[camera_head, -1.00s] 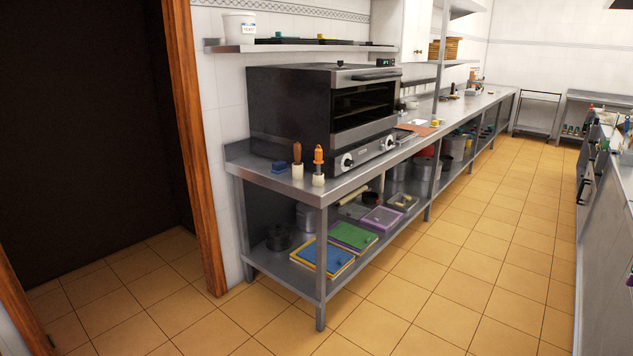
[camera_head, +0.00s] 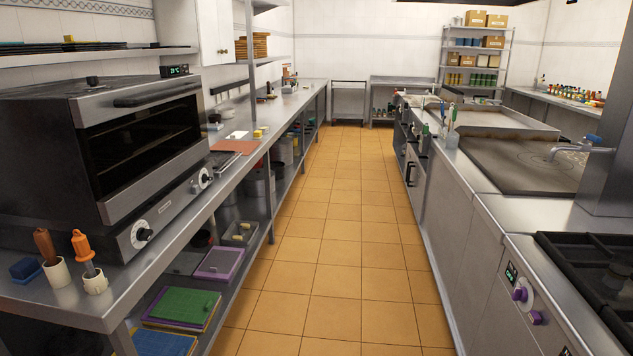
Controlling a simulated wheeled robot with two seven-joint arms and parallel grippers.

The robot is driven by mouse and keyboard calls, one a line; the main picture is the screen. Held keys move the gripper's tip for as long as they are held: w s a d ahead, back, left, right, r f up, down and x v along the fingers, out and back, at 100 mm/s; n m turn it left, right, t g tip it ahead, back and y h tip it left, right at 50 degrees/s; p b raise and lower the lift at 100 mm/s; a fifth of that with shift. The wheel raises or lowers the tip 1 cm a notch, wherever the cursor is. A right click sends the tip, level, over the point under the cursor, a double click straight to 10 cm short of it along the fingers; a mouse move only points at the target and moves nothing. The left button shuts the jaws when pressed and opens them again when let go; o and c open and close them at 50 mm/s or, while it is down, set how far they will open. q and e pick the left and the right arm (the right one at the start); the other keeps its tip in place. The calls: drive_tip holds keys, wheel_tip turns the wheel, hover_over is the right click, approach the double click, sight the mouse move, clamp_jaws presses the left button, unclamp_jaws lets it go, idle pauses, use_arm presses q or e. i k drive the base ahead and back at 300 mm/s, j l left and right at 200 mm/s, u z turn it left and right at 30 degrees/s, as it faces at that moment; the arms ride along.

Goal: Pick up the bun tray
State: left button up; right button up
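I cannot pick out a bun tray with certainty in the head view. Dark flat trays or pans (camera_head: 100,46) lie on the wall shelf at the upper left. A reddish-brown flat board or tray (camera_head: 235,146) lies on the left counter beyond the oven. Neither of my grippers shows in this view.
A steel oven (camera_head: 150,140) stands on the left counter (camera_head: 95,310), with boards and pots on the shelf below. A tiled aisle (camera_head: 325,240) runs clear down the middle. On the right are a griddle (camera_head: 520,165), a tap and a stove (camera_head: 600,275). A shelving rack (camera_head: 475,60) stands at the back.

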sight(218, 157)
drive_tip(key=i+u, duration=0.2)
drive_tip(key=i, duration=0.25)
drive_tip(key=i+l+u, duration=0.15)
drive_tip(key=i, duration=0.3)
drive_tip(key=i+l+u, duration=0.2)
drive_tip(key=i, duration=0.25)
drive_tip(key=i+l+u, duration=0.2)
drive_tip(key=i, duration=0.25)
drive_tip(key=i+l+u, duration=0.2)
drive_tip(key=i+u, duration=0.2)
drive_tip(key=i+l+u, duration=0.25)
drive_tip(key=u, duration=0.2)
drive_tip(key=i+l+u, duration=0.25)
drive_tip(key=l+u, duration=0.15)
drive_tip(key=i+l+u, duration=0.2)
drive_tip(key=l+u, duration=0.25)
drive_tip(key=i+l+u, duration=0.1)
drive_tip(key=l+u, duration=0.3)
drive_tip(key=i+l+u, duration=0.25)
drive_tip(key=i+l, duration=0.15)
drive_tip(key=i, duration=0.1)
